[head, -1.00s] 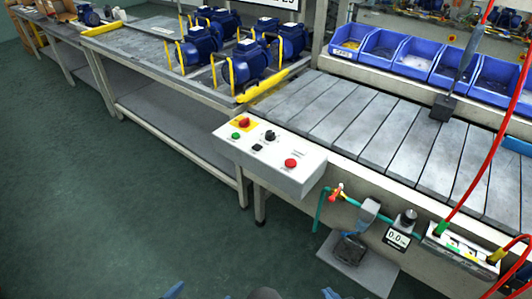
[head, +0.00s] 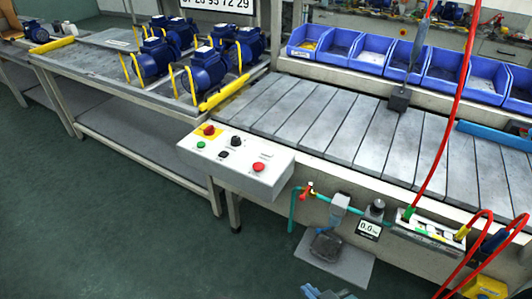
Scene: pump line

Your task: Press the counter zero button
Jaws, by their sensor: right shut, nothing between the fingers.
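A white control box (head: 236,164) is fixed at the front left edge of the conveyor. On its top are a red mushroom button on a yellow plate (head: 208,130), a green button (head: 201,146), a black knob (head: 235,141), a small black square button (head: 223,155) and a red button (head: 258,167). The labels are too small to read, so I cannot tell which is the counter zero button. My right gripper (head: 326,293) shows only in part at the bottom edge, shut and empty, well below and apart from the box. My left gripper is out of view.
The slatted conveyor (head: 335,118) is mostly clear. Several blue pumps (head: 205,76) stand on the left bench. Blue bins (head: 372,50) line the back. Red hoses (head: 441,130) hang at the right. The left floor is free.

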